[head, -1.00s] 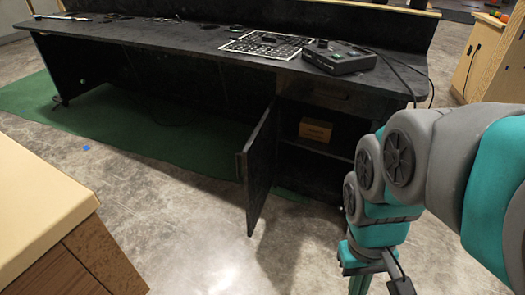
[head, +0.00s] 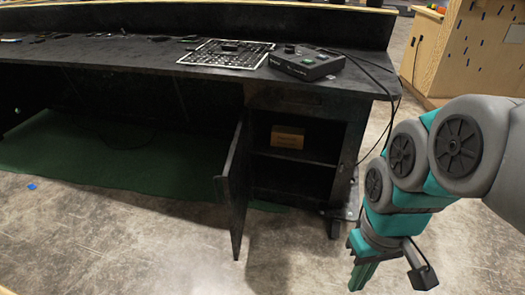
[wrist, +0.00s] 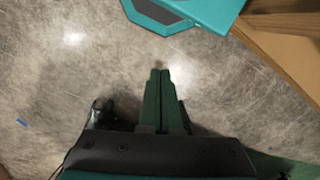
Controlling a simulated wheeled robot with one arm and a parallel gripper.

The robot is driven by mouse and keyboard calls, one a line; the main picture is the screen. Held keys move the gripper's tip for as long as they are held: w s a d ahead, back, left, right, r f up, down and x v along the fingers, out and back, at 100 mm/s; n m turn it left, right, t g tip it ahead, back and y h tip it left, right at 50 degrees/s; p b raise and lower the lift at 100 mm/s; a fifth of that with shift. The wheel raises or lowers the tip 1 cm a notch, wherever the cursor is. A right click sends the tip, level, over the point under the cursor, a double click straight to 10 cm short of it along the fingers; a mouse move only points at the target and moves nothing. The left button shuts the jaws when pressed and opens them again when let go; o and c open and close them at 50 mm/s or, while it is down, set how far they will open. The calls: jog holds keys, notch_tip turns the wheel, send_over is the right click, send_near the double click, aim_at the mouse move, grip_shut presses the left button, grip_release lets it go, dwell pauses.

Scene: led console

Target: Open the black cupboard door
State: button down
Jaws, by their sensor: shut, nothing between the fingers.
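The black cupboard door (head: 236,190) stands swung open in the head view, at the right end of the black desk. Its free edge points toward me, and a small handle shows on its left side. The open cupboard (head: 307,168) shows a shelf with a small brown box (head: 287,137) on it. My gripper (head: 362,278) is at the lower right of the head view, apart from the door and in front of the cupboard's right side. In the wrist view my gripper (wrist: 160,72) has its fingers together, pointing over bare floor, with nothing between them.
The desk top (head: 140,52) carries a black console box (head: 307,63) and a white-patterned panel (head: 226,53). A green mat (head: 100,155) lies under the desk. A wooden cabinet (head: 470,50) stands at the far right.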

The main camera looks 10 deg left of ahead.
jog(key=w+a+r+n+t+y+b, duration=0.1)
jog(key=w+a+n+y+b, duration=0.1)
jog(key=w+a+n, duration=0.65)
jog(key=w+a+r+n+y+b, duration=0.15)
jog(key=w+a+n, duration=0.25)
jog(key=w+a, duration=0.85)
jog(key=w+a+f+n, duration=0.1)
jog(key=w+a+f, duration=0.2)
jog(key=f, duration=0.4)
jog(key=w+a+f+n, duration=0.1)
jog(key=w+a+f, duration=0.3)
jog(key=f, duration=0.3)
jog(key=shift+w+a, duration=0.3)
jog(key=shift+a, duration=0.35)
jog(key=shift+y, duration=0.25)
